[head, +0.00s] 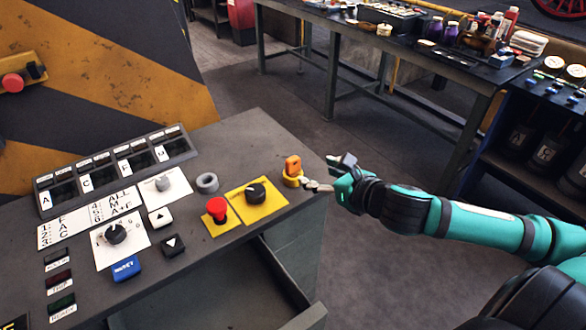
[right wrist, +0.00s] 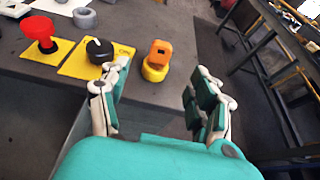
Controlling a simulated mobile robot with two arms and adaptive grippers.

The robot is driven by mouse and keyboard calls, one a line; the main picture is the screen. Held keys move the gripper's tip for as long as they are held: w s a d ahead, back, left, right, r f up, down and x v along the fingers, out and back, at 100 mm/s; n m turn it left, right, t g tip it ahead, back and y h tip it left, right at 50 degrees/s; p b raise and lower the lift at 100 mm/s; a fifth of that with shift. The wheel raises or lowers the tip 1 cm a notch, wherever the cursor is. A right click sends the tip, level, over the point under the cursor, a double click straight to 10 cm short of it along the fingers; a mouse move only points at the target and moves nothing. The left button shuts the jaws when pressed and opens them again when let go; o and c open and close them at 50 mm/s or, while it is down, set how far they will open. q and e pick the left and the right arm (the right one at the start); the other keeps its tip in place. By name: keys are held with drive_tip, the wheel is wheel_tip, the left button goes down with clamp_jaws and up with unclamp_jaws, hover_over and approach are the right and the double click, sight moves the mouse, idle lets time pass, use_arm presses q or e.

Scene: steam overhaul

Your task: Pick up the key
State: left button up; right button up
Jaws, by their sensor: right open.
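The orange key (head: 293,165) stands upright in a round yellow base (head: 291,181) near the right edge of the console top. The key also shows in the right wrist view (right wrist: 160,53), with the yellow base (right wrist: 154,73) under it. My right gripper (head: 331,173) is open and empty, just right of the key. In the right wrist view its fingers (right wrist: 157,85) are spread wide, and the key appears ahead between them, apart from both. My left gripper is in neither view.
A red mushroom button (head: 216,208) and a black knob (head: 256,193) on yellow plates are left of the key. A grey ring (head: 207,183) lies on the console (head: 250,135). A cluttered workbench (head: 440,60) stands behind. Open floor lies right of the console.

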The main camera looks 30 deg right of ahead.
sight(295, 164)
drive_tip(key=p+x, duration=0.1)
drive_tip(key=x, duration=0.4)
drive_tip(key=shift+w+a, duration=0.2)
drive_tip(key=shift+w, duration=0.25)
drive_tip(key=shift+w+f, duration=0.25)
drive_tip(key=shift+w, duration=0.2)
drive_tip(key=p+x, duration=0.1)
drive_tip(key=x, duration=0.3)
drive_tip(key=shift+w+d+f, duration=0.1)
drive_tip(key=shift+w+f, duration=0.05)
drive_tip(key=shift+w, duration=0.15)
drive_tip(key=shift+s, duration=0.1)
drive_tip(key=shift+c, duration=0.8)
clamp_jaws()
